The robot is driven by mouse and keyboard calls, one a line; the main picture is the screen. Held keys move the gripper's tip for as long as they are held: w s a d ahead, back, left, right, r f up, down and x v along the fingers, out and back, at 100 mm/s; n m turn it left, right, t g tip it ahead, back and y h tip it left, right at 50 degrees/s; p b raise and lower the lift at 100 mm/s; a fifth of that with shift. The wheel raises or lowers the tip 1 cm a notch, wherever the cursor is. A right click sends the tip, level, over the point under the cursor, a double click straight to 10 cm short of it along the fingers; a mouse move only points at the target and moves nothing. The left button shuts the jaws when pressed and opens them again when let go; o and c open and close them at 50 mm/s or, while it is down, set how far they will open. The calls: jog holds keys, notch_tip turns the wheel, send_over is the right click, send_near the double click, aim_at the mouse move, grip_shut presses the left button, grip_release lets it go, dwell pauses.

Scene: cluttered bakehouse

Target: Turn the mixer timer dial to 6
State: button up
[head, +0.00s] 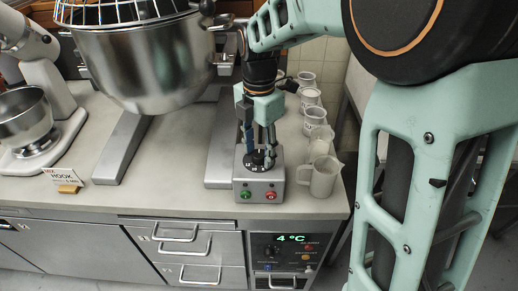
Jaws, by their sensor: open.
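The mixer's grey control box (258,185) stands near the counter's front edge, with a green button (245,194) and a red button (271,195) on its front. The dark timer dial (258,162) is on its top. My gripper (259,150) points down over the dial from above, fingers apart, one on each side of the dial's middle. I cannot tell whether the fingers touch it. The fingers partly hide the dial, and its numbers and pointer are too small to read.
The large steel mixer bowl (150,65) is left of my gripper. Several jugs, one of them clear (322,177), stand close to the box's right. A hook sign (63,178) and a small mixer (40,125) are at left. Drawers and a 4 °C display (290,238) are below.

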grip_shut()
dwell(0.3)
jog(key=shift+m, duration=0.3)
jog(key=m+p, duration=0.1)
jog(key=m, duration=0.3)
jog(key=shift+m, duration=0.3)
jog(key=m, duration=0.5)
jog(key=shift+m, duration=0.3)
jog(key=m, duration=0.6)
jog(key=shift+p, duration=0.35)
jog(key=m, duration=0.6)
jog(key=shift+m, duration=0.4)
